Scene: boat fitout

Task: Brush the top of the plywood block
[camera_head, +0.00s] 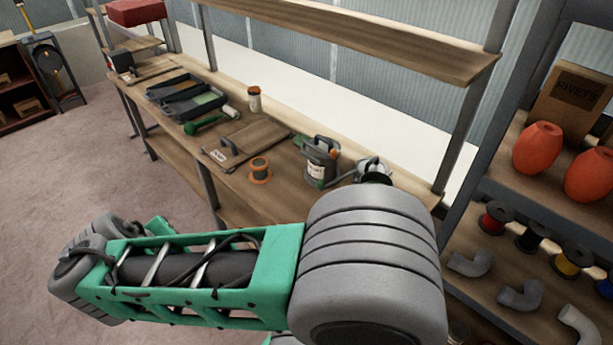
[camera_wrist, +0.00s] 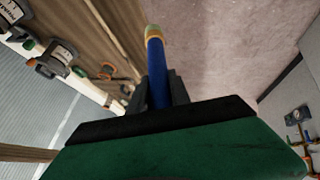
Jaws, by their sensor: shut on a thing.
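My gripper (camera_wrist: 160,90) is in the wrist view, with its dark jaws shut on a slim blue handle. The held thing looks like a brush (camera_wrist: 156,72), with a gold band and a tan end pointing away from the jaws. In the head view the gripper and brush are hidden or out of frame. A flat brown wooden board (camera_head: 254,136) lies on the bench (camera_head: 286,195), with a pale label and a dark handle-like piece at its left. I cannot tell whether it is the plywood block. The brush end appears clear of any surface.
A compartmented tray (camera_head: 188,96), a green-handled tool (camera_head: 203,123) and an orange-lidded jar (camera_head: 254,99) stand on the bench. An orange ring-like spool (camera_head: 260,170) and a grey labelled can (camera_head: 321,160) are nearer. A loaded shelf (camera_head: 500,235) stands at the right. Open floor lies left.

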